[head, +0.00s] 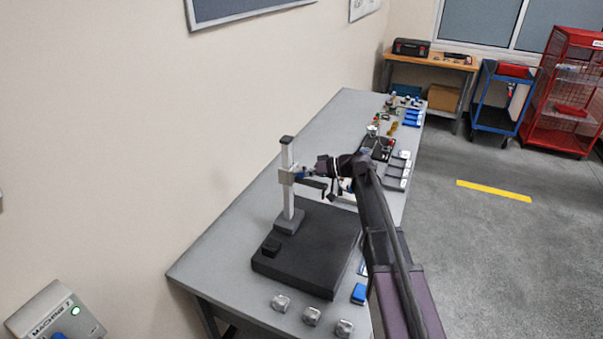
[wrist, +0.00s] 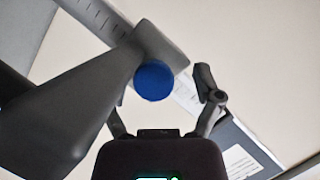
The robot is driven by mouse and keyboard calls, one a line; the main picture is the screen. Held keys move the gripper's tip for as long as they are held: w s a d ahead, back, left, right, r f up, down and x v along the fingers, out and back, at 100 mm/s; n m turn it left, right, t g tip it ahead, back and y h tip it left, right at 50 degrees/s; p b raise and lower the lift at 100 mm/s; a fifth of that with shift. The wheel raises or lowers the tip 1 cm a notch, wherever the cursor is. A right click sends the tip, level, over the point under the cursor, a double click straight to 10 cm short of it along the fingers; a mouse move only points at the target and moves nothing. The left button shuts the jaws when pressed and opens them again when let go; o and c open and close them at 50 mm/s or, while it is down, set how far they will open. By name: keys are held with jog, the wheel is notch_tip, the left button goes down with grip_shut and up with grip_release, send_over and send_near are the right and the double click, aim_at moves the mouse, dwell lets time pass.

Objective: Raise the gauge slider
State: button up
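The height gauge stands on a black plate (head: 306,255), with an upright pale column (head: 288,153) on a grey foot. A round blue knob (wrist: 153,81) is on the slider's side. My gripper (head: 315,174) is beside the slider at knob height. In the wrist view, my gripper's fingers (wrist: 164,92) are apart, with the knob between them and no clear contact. The left fingertip is partly hidden by the gauge's dark arm (wrist: 72,115).
The grey bench (head: 222,252) runs along the wall. Several metal pieces (head: 312,316) and a blue block (head: 359,293) lie near the bench's front edge. More parts crowd the far end. The air above the slider is clear.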

aim_at(342, 264)
jog(key=shift+d+f, duration=0.1)
jog(key=shift+f, duration=0.1)
dwell(0.3)
